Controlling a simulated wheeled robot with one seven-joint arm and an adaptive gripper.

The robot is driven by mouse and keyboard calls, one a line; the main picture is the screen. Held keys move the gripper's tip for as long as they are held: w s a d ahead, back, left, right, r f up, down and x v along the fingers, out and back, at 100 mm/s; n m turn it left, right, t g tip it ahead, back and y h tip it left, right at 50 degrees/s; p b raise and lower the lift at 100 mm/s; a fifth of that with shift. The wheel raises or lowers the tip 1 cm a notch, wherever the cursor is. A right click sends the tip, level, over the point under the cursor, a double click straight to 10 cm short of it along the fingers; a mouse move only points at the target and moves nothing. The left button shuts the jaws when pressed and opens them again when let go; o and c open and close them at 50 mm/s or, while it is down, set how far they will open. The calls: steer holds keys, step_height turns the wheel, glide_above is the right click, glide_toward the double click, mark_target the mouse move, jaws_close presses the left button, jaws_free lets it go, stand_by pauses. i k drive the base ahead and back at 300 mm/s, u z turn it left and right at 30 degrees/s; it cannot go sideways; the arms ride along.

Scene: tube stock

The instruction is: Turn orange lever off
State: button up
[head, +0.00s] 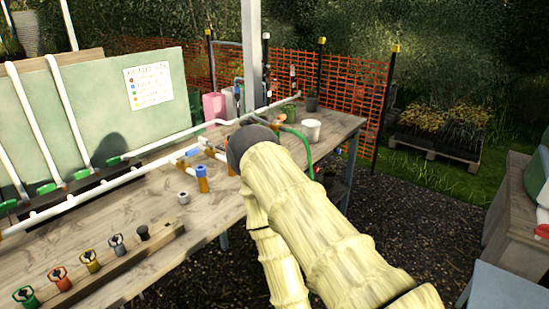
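A wooden rail (120,267) at the front left of the bench carries a row of small coloured fittings with dark handles. A red-orange one (60,278) stands between a green one (26,297) and a yellow one (90,262). I cannot tell whether it is the orange lever, nor its on or off position. White pipework (85,196) runs along the bench, with blue-capped fittings (201,171) on orange-brown stubs. My pale, jointed arm reaches over the bench's right part. Its dark rounded far end is by the pipework, and my gripper's fingers are hidden beyond it.
A grey fitting (117,244) and a black one (143,232) share the rail. A loose white-grey fitting (183,198) is on the bench. A white cup (310,130) and a green hose (307,150) are beyond my arm. A sign (149,87) hangs on the green board.

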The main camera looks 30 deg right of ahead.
mark_target(283, 118)
steer(key=z, duration=2.25)
steer(key=i, duration=1.55)
steer(key=u, duration=2.55)
steer(key=i, duration=0.1)
steer(key=u, duration=0.35)
